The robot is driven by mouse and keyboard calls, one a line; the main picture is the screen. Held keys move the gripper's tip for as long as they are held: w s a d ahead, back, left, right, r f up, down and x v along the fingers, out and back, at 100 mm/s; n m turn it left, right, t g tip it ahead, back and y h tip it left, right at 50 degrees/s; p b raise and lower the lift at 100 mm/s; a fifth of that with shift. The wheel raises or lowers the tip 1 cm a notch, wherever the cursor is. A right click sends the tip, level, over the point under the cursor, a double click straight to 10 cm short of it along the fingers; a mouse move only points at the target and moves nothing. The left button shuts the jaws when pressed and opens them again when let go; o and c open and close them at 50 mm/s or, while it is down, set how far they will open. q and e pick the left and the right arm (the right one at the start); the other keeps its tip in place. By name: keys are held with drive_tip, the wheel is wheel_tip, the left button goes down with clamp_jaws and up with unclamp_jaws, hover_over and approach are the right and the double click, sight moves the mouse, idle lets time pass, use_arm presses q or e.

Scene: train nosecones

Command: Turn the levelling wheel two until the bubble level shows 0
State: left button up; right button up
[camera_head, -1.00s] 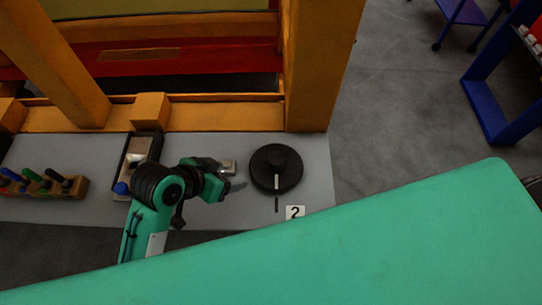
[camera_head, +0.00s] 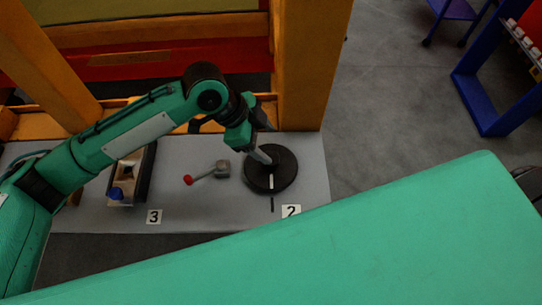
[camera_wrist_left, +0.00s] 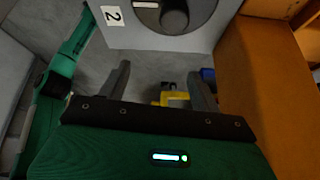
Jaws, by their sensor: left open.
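Levelling wheel two is a round black wheel (camera_head: 284,174) with a raised hub and a white mark at its near edge, on a grey panel beside the label 2 (camera_head: 291,211). The mark lines up roughly with a dark line on the panel. My left gripper (camera_head: 266,142) is open at the wheel's far side, one finger overlapping the wheel in the head view; I cannot tell if it touches. In the left wrist view the wheel (camera_wrist_left: 203,12) shows at the top edge, beyond my open fingers (camera_wrist_left: 160,80). I cannot make out a bubble level. My right gripper is out of view.
Left of the wheel are a small lever with a red knob (camera_head: 188,180) and a box with a blue knob (camera_head: 117,193) near label 3 (camera_head: 154,216). An orange post (camera_head: 312,70) rises behind the wheel. Open grey floor lies to the right.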

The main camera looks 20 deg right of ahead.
use_arm(q)
drive_tip(key=w+a+y, duration=0.2)
drive_tip(key=w+a, duration=0.1)
drive_tip(key=w, duration=0.1)
drive_tip(key=shift+m, duration=0.3)
drive_tip(key=p+x, duration=0.1)
drive_tip(key=x, duration=0.3)
drive_tip(key=p+x, duration=0.2)
drive_tip(key=x, duration=0.2)
drive_tip(key=d+p+x, duration=0.1)
drive_tip(key=x, duration=0.3)
drive_tip(key=shift+s+d+r, duration=0.1)
drive_tip(key=shift+s, duration=0.2)
drive_tip(key=shift+d+f, duration=0.1)
drive_tip(key=shift+f, duration=0.3)
drive_tip(key=shift+c, duration=0.5)
drive_tip(key=c, duration=1.3)
